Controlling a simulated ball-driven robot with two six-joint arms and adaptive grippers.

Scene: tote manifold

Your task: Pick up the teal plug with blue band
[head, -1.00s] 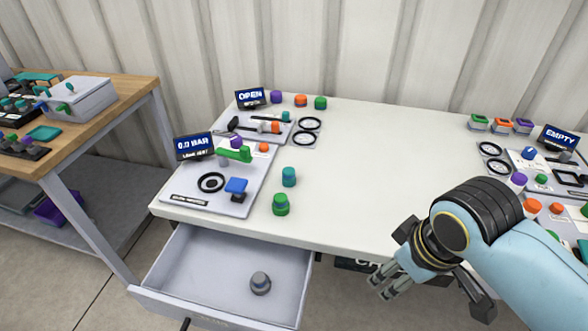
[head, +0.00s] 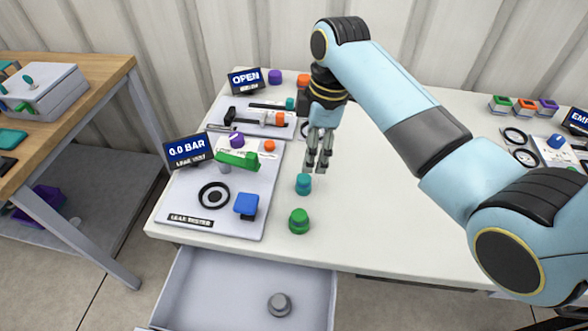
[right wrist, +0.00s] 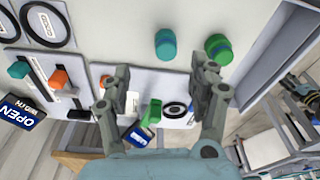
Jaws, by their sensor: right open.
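The teal plug (head: 303,184) stands upright on the white table, right of the leak tester plate. A band on it is too small to make out clearly. It also shows in the right wrist view (right wrist: 165,43), beyond the fingertips and apart from them. My right gripper (head: 317,166) points down above the table, just behind and a little right of the teal plug. Its fingers are apart in the right wrist view (right wrist: 160,82), with nothing held between them. My left gripper is not in view.
A green plug (head: 299,221) stands close in front of the teal plug. The leak tester plate (head: 180,215) with a green lever (head: 237,160) is to the left. An open drawer (head: 215,280) holds a grey plug (head: 279,304). The table's middle is clear beneath my right arm.

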